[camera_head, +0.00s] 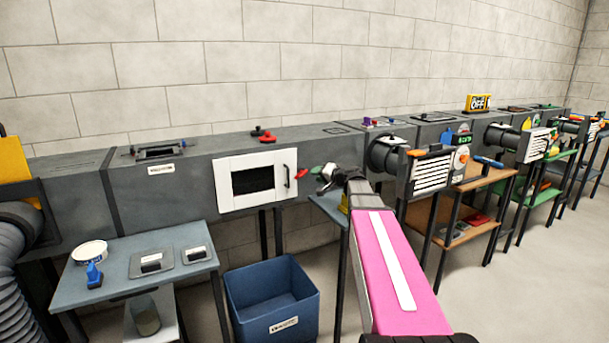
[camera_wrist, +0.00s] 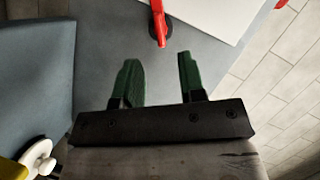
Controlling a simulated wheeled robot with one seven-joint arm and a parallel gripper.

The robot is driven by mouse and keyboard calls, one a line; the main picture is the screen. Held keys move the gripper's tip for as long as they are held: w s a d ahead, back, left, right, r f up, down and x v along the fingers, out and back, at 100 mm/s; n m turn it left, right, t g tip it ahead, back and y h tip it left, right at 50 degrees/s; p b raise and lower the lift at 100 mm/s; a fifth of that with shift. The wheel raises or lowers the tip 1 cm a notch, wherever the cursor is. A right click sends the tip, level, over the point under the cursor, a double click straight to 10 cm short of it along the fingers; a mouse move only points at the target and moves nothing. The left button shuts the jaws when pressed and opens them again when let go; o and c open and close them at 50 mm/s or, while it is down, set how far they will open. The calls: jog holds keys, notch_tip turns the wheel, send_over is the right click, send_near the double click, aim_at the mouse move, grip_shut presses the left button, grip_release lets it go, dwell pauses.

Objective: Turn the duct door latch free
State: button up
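The duct door (camera_head: 226,183) is a white panel with a dark window and a black handle, on the front of the grey duct. A red latch (camera_head: 301,174) sits at its right edge. In the wrist view the latch (camera_wrist: 160,28) is a narrow red bar on a dark pivot, beside the white door (camera_wrist: 210,14). My gripper (camera_head: 322,172) is just right of the latch. In the wrist view its two green fingers (camera_wrist: 160,78) are open with nothing between them. The latch lies just beyond the fingertips, roughly in line with the gap, and appears apart from them.
A blue table (camera_head: 190,240) with a tape roll and small blue tool stands below left. A blue bin (camera_head: 272,300) is on the floor under the door. Red knobs (camera_head: 264,135) sit on top of the duct. Further stations stand to the right.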

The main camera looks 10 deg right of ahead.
aim_at(305, 172)
jog(key=x, duration=0.8)
grip_shut()
